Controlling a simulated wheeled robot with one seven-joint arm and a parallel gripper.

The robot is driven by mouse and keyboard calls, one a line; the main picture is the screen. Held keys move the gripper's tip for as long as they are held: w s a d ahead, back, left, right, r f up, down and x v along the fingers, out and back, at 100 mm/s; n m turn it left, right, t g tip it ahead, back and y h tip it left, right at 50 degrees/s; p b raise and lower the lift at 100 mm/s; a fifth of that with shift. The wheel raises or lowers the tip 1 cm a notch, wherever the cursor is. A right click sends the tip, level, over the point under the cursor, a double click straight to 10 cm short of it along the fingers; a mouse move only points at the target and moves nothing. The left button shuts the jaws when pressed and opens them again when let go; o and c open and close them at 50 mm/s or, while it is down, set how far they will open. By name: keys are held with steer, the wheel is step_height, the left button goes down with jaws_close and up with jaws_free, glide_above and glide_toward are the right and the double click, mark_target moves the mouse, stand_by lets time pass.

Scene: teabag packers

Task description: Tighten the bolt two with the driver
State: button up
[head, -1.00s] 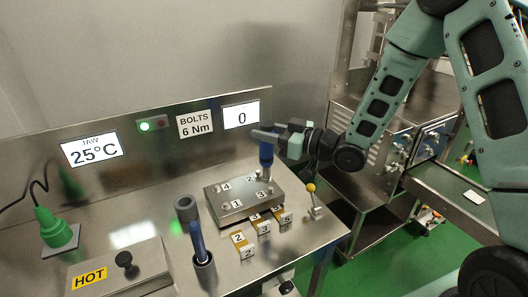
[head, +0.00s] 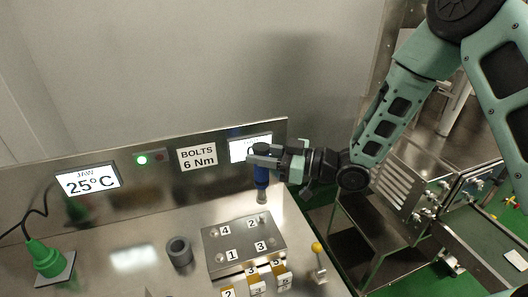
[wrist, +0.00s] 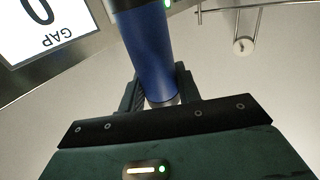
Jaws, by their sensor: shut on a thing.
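The driver (head: 261,178) is blue with a pale lower end and hangs upright in my gripper (head: 264,160), which is shut on it. In the wrist view the blue driver (wrist: 149,55) stands between the jaws (wrist: 157,90); its tip is hidden there. The metal plate (head: 232,263) lies on the bench with numbered bolts marked 1 to 4. Bolt two, by its label 2 (head: 251,223), is at the plate's back right corner. In the head view the driver's tip appears above that corner, apart from the plate.
A grey hollow cylinder (head: 179,251) stands left of the plate. Numbered tags (head: 281,279) lie in front, and a yellow-knobbed lever (head: 317,248) stands at right. The back panel has a "BOLTS 6 Nm" sign (head: 197,157) and a display (head: 238,150) partly hidden by my gripper.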

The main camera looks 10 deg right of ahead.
mark_target(262, 180)
steer(key=shift+f+b, duration=2.75)
steer(key=shift+f, duration=0.1)
steer(key=shift+f+b, duration=1.3)
stand_by(1.2)
steer(key=shift+r, duration=0.15)
steer(key=shift+r+p, duration=1.8)
steer(key=shift+r, duration=0.7)
steer(key=shift+a, duration=0.1)
